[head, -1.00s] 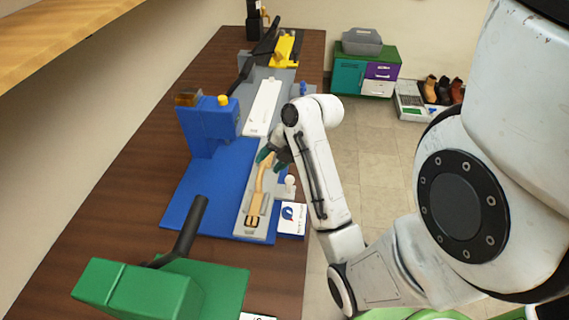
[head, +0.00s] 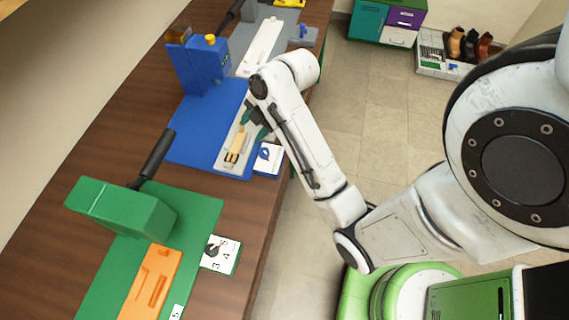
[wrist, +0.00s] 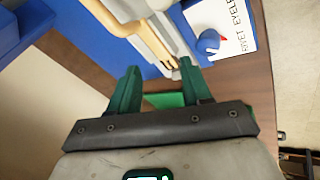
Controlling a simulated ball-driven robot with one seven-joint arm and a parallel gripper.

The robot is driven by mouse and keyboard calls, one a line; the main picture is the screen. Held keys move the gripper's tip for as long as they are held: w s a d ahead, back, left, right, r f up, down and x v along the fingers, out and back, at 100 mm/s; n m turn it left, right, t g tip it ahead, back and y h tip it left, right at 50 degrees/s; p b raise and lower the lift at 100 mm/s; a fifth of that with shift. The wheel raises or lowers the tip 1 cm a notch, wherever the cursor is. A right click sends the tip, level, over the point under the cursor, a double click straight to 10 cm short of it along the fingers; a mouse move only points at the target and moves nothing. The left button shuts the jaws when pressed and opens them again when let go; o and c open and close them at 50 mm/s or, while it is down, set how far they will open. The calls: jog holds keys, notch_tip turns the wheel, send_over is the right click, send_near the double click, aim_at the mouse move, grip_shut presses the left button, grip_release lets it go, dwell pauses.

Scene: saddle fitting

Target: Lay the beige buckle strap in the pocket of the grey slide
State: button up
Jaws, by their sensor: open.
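The beige buckle strap (head: 238,139) lies along the grey slide (head: 221,165) on the blue station, its dark buckle at the near end. In the wrist view, the beige strap (wrist: 150,45) runs lengthwise on the slide towards my fingers. I cannot tell whether it sits fully down in the pocket. My gripper (wrist: 160,72) has its two green fingers spread apart, with nothing held between them. In the head view, my gripper (head: 256,121) is beside the strap's far end and partly hides it.
The blue press (head: 205,65) stands left of the slide. A white card (head: 268,158) is at its right. Nearer is a green station (head: 120,215) with a black lever and an orange slide (head: 152,285). A white slide (head: 262,45) lies farther back. Bare table shows between stations.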

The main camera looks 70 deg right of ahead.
jog(key=s+a+f+m+g, duration=0.1)
jog(key=s+a+m, duration=0.1)
jog(key=a, duration=0.1)
jog(key=s+a+f+m, duration=0.1)
jog(key=a+f+m, duration=0.1)
jog(key=a+m, duration=0.1)
jog(key=s+a+f+m+g, duration=0.1)
jog(key=s+a+f+m, duration=0.1)
jog(key=a, duration=0.3)
jog(key=shift+s+a+f+m+g, duration=0.1)
jog(key=shift+s+f+m+g, duration=0.1)
jog(key=shift+s+m+g, duration=0.15)
jog(key=s+a+f+m+g+h, duration=0.1)
jog(key=s+a+m, duration=0.2)
jog(key=s+m, duration=0.4)
jog(key=shift+s+a+f+g+h, duration=0.25)
jog(key=shift+f+g+h, duration=0.05)
jog(key=shift+g, duration=0.05)
jog(key=shift+o, duration=0.3)
dwell(0.5)
